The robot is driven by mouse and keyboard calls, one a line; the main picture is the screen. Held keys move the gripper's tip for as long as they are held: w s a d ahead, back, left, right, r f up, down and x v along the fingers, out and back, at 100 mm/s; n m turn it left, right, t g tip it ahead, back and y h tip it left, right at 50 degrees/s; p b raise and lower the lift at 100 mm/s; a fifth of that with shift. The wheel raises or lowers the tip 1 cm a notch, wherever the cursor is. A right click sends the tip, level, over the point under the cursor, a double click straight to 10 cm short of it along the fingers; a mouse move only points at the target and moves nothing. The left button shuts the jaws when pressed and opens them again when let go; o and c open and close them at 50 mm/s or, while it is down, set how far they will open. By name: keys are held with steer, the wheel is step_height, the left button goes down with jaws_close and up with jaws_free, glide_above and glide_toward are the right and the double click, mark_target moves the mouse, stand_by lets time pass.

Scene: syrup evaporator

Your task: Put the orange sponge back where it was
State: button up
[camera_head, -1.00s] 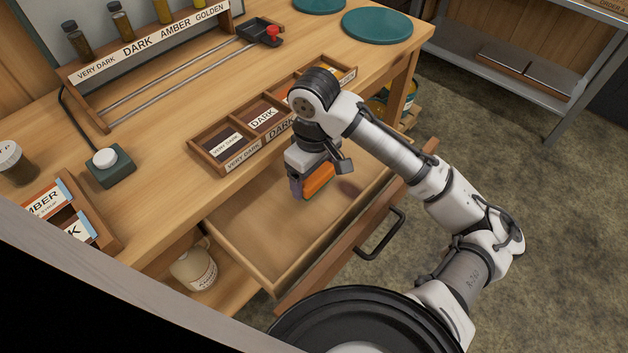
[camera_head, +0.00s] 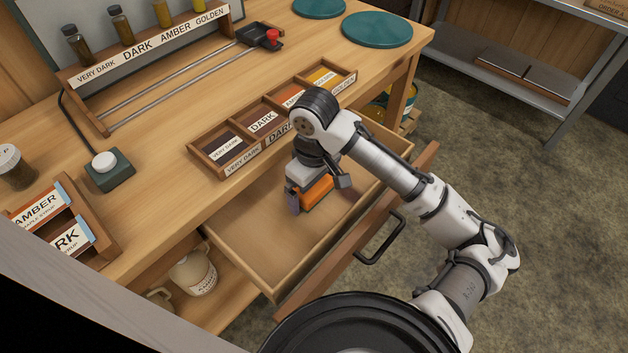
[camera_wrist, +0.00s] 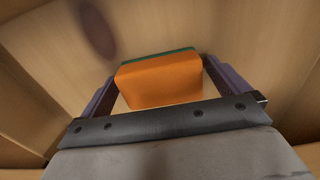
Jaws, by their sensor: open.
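The orange sponge (camera_head: 316,191), with a dark green layer on its far side, is inside the open drawer (camera_head: 262,238). It also shows in the wrist view (camera_wrist: 160,82), between the two purple-grey fingers of my gripper (camera_wrist: 160,70). My gripper is open, with a narrow gap between the sponge and each finger. It points down into the drawer. The sponge appears to be at the drawer floor, but its underside is hidden. In the head view my gripper (camera_head: 304,197) partly covers the sponge.
The drawer's front with its black handle (camera_head: 380,238) stands out from the wooden bench. A dark oval mark (camera_wrist: 96,28) is on the drawer floor. Above, a labelled sample tray (camera_head: 222,158) sits along the bench edge. A jug (camera_head: 193,272) stands on the shelf below.

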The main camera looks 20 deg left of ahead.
step_height(320, 180, up, 12)
steer(key=shift+r, duration=0.15)
stand_by(0.3)
